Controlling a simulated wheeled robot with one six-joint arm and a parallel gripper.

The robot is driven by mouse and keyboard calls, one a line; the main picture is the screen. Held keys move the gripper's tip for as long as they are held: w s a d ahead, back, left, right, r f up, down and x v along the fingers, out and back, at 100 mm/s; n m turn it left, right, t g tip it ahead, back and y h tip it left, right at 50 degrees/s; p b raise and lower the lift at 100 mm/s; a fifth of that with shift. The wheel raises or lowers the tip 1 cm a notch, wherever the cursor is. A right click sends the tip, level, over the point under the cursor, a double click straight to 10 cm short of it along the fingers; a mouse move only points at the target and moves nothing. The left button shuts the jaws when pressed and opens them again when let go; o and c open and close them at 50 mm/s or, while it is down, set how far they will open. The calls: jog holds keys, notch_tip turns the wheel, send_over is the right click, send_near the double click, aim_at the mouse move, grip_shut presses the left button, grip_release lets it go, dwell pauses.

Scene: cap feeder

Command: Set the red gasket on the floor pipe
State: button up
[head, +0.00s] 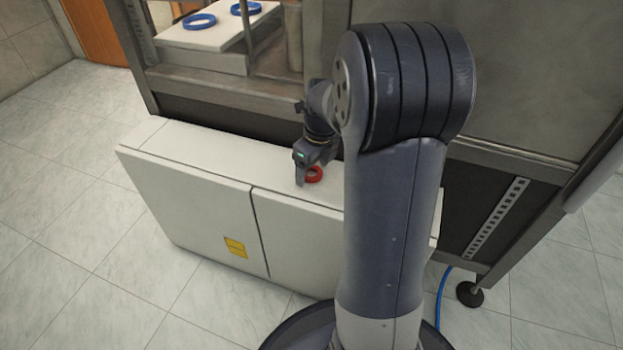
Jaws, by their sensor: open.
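The red gasket (315,174) is a small ring lying on the white top of a low cabinet, close to its front edge. My gripper (306,171) points down at the gasket, its jaws open. One finger shows just left of the gasket; the other is hard to make out. I cannot tell whether a finger touches the ring. My arm hides the area to the right of it. I see no floor pipe in this view.
The white cabinet (190,210) stands against a grey metal machine (530,60). Two blue rings (199,20) (245,7) lie on a white board inside the machine. A blue hose (441,297) runs on the floor near a black machine foot (470,294). Tiled floor at left is clear.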

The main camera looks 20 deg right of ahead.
jog(key=shift+c, duration=0.4)
jog(key=c, duration=1)
jog(key=shift+c, duration=0.3)
